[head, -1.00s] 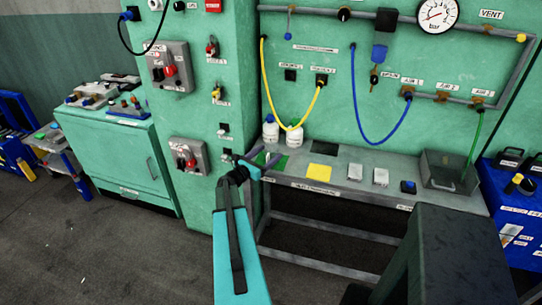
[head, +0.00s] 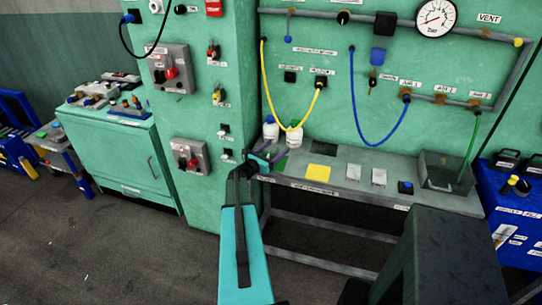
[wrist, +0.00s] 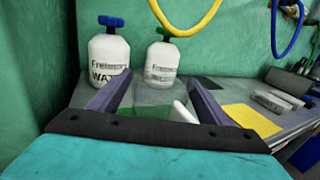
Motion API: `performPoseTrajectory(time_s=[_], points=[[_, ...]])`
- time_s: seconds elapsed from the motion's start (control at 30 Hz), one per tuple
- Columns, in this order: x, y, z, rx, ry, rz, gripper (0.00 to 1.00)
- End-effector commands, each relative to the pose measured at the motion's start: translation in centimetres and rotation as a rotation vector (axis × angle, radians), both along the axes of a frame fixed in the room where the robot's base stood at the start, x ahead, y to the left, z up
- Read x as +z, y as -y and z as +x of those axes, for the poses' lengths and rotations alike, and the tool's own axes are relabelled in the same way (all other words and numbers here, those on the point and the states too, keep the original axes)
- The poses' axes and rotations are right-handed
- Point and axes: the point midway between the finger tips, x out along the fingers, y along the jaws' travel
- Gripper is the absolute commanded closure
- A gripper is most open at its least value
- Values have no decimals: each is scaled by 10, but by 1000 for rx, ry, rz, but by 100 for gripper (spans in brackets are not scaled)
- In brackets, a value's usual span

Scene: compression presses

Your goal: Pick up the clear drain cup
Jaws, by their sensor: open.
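A faint see-through grey shape, which looks like the clear drain cup (wrist: 158,97), shows between my fingers in the wrist view, over the green mat (wrist: 150,112) and in front of the right bottle. Its outline is hard to make out, and I cannot tell whether a finger touches it. My gripper (wrist: 159,79) is open, one finger on each side of this shape. In the head view my gripper (head: 262,161) is over the bench's left end, and I cannot make out the cup there.
A blue-capped white bottle (wrist: 108,55) and a green-capped one (wrist: 162,60) stand behind my fingers, near the wall. A yellow mat (head: 318,173) lies to the right on the bench. A yellow hose (head: 268,90) hangs above. A grey bin (head: 449,175) is at the right end.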

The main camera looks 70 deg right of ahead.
Motion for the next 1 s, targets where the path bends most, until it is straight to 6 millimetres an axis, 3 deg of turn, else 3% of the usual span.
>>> performPoseTrajectory(time_s=[0.4, 0.67, 1.0], points=[[0, 0, 0, 0, 0, 0, 29], [0, 0, 0, -1, 0, 0, 71], [1, 0, -1, -1, 0, 0, 72]])
